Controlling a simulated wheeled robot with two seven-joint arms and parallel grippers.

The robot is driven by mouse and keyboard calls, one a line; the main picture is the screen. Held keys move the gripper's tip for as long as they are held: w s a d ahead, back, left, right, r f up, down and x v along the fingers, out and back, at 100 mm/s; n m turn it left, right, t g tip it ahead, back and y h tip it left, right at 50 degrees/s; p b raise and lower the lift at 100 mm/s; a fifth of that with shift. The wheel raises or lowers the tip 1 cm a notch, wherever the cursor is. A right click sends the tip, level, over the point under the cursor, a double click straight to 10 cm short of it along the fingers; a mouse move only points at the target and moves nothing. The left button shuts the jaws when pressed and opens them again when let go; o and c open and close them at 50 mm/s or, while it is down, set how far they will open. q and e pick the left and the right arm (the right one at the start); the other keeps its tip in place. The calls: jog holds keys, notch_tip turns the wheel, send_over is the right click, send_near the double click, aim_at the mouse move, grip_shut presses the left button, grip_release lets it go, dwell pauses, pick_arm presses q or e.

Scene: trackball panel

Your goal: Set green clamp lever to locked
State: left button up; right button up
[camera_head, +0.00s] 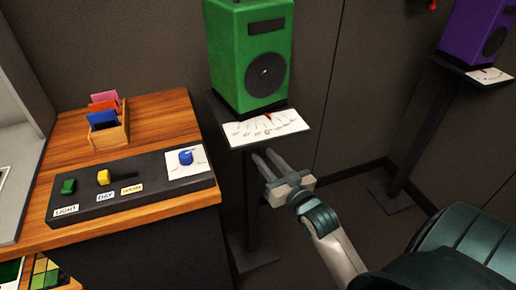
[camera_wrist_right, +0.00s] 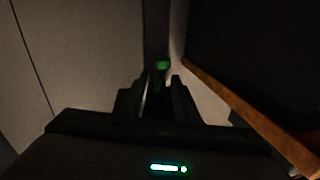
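A small green part (camera_wrist_right: 162,66), which looks like the clamp lever, shows in the right wrist view, just past my fingertips and in line with the gap between them. I cannot tell its setting or whether a finger touches it. In the head view I cannot make out this lever. My right gripper (camera_head: 263,162) is there below the front edge of the white dial plate, close to the stand's post. Its two fingers stand apart, and it also shows in the right wrist view (camera_wrist_right: 160,88) with nothing clearly held. My left gripper is not in view.
A green speaker-like box (camera_head: 247,60) stands on the dark stand above a white dial plate (camera_head: 266,128). A wooden desk (camera_head: 165,115) with a black switch panel (camera_head: 130,182) is at left. A purple box (camera_head: 474,30) stands at far right.

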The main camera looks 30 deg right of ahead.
aim_at(259, 151)
jog(key=shift+w+d, duration=0.2)
jog(key=shift+w, duration=2.2)
grip_shut()
